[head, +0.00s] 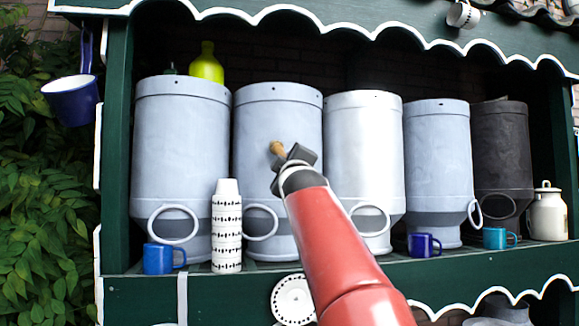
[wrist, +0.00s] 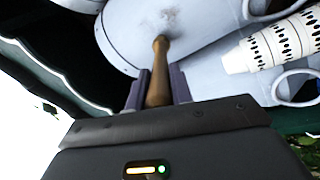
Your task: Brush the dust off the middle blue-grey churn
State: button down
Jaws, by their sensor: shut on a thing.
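The middle blue-grey churn (head: 250,110) is second from the left on the shelf, between another blue-grey churn (head: 180,130) and a white churn (head: 362,130). My gripper (head: 286,156) is in front of its body, shut on a brush with a wooden handle (head: 277,148). In the wrist view the handle (wrist: 158,75) runs from between the fingers (wrist: 155,92) up to a churn face (wrist: 120,35). A grey dust smudge (wrist: 172,18) shows around the handle's far end. The bristles are hidden, so I cannot tell if they touch.
A stack of patterned white cups (head: 227,230) stands at the shelf front, left of my arm. Blue mugs (head: 158,258) (head: 424,245), a teal mug (head: 495,238) and a cream can (head: 547,215) also line the front. A fourth churn (head: 437,150) is blue-grey; the rightmost (head: 502,150) is dark.

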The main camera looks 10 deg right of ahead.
jog(key=shift+s+b, duration=0.5)
jog(key=shift+s, duration=2.55)
jog(key=s, duration=0.3)
jog(key=shift+r, duration=0.1)
